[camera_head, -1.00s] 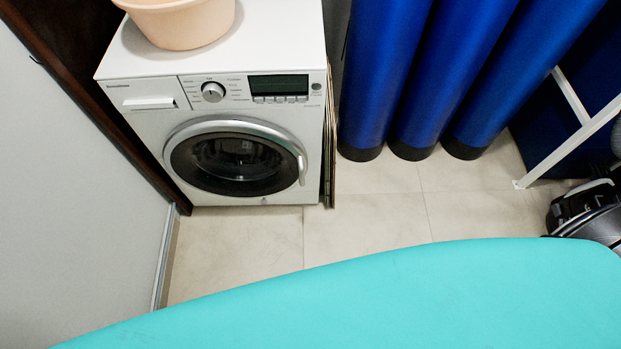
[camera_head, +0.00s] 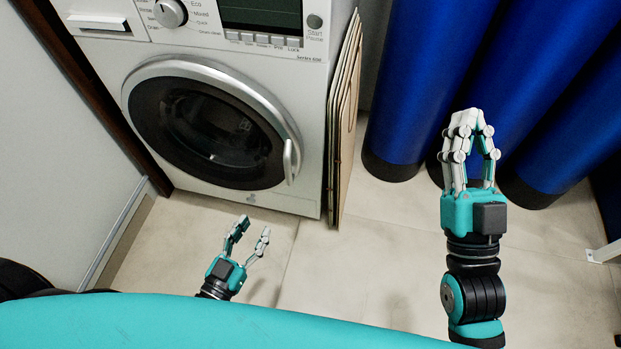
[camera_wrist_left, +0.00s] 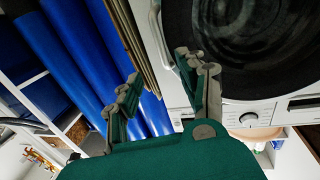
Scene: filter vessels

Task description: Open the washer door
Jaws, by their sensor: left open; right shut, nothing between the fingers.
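The white washer (camera_head: 228,40) stands ahead with its round door (camera_head: 210,128) closed. The door has a silver rim, dark glass and a handle (camera_head: 290,160) on its right side. My left gripper (camera_head: 250,232) is open and empty, low in front of the washer and below the handle, apart from it. In the left wrist view the open fingers (camera_wrist_left: 160,80) show, with the dark door glass (camera_wrist_left: 255,45) at upper right. My right gripper (camera_head: 470,120) is shut and empty, to the right of the washer, in front of the blue cylinders.
Thin boards (camera_head: 345,120) lean against the washer's right side. Blue cylinders (camera_head: 425,85) with black bases stand further right. A grey wall panel (camera_head: 60,170) is close on the left. Bare tiled floor (camera_head: 350,260) lies between my grippers.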

